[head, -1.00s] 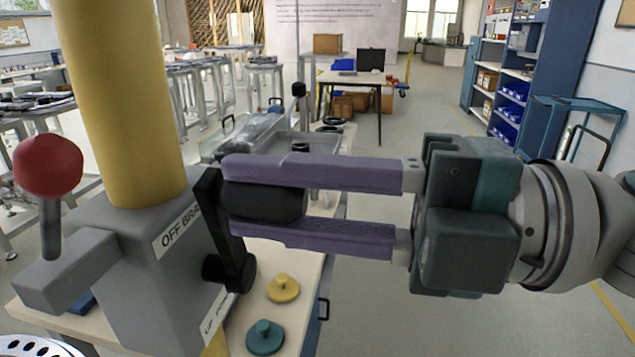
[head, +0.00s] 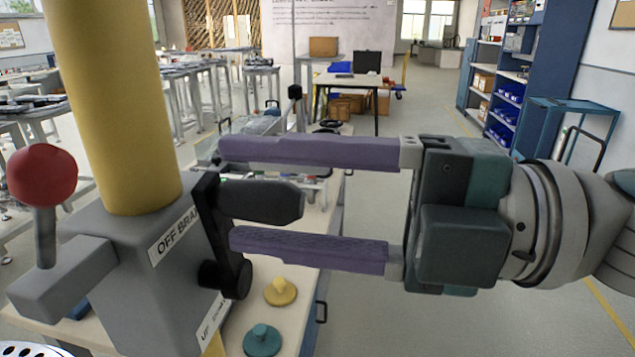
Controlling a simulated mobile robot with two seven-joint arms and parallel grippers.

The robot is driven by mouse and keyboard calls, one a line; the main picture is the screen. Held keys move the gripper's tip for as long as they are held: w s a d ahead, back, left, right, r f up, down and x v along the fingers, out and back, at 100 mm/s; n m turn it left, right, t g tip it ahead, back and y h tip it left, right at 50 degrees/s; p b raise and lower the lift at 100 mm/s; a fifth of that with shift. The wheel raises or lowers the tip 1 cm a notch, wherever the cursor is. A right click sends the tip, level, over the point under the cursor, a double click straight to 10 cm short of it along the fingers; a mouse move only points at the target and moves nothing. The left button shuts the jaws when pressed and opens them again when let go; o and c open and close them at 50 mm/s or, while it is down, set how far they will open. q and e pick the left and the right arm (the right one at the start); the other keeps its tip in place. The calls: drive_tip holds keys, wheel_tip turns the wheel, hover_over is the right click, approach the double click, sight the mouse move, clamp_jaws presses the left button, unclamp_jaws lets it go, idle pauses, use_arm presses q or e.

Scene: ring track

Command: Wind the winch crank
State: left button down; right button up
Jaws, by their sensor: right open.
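The winch is a grey housing (head: 135,270) on a yellow post (head: 112,100), at the left of the head view. Its black crank arm (head: 222,245) is on the housing's right side. The black crank handle (head: 260,201) sticks out to the right from the arm's upper end. My right gripper (head: 232,195) comes from the right with purple fingers. It is open, one finger above the handle and one below, with gaps on both sides. A red ball lever (head: 42,177) stands on the housing's left, by an "OFF BRA..." label. My left gripper is not in view.
A yellow knobbed piece (head: 281,291) and a teal one (head: 262,341) lie on the bench top below the crank. Workbenches fill the back left. A blue cart (head: 575,107) and shelving stand at the right. The floor right of the bench is clear.

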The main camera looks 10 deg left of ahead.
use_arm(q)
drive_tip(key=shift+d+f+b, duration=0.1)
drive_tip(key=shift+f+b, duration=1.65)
use_arm(e)
drive_tip(key=d, duration=1)
drive_tip(key=shift+s, duration=0.2)
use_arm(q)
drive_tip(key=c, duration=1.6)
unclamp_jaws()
